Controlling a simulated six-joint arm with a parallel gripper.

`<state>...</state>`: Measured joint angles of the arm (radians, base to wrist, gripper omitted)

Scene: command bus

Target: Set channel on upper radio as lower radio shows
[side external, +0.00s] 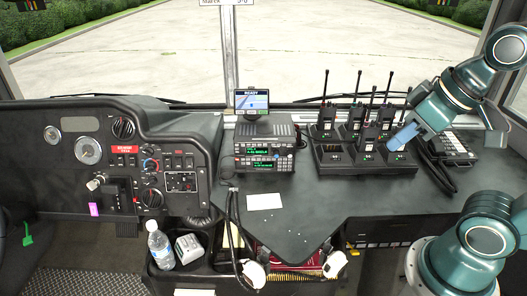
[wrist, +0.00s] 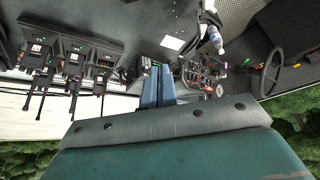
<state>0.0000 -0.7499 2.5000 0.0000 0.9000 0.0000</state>
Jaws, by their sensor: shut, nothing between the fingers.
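Two radios stand stacked on the dark console in the side external view. The upper radio (side external: 263,132) and the lower radio (side external: 262,163) each have a small lit green display and small knobs or keys on the front. The text on the displays is too small to read surely. My gripper (side external: 391,147) is shut and empty, in front of the handheld radios to the right of the stack and apart from the stack. In the wrist view, my gripper's blue fingers (wrist: 157,69) point toward the stack, which is mostly hidden behind them.
Several handheld radios with antennas sit in chargers (side external: 347,160) to the right. A white card (side external: 264,201) lies on the console. A cord hangs left of the stack. The console front is mostly clear.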

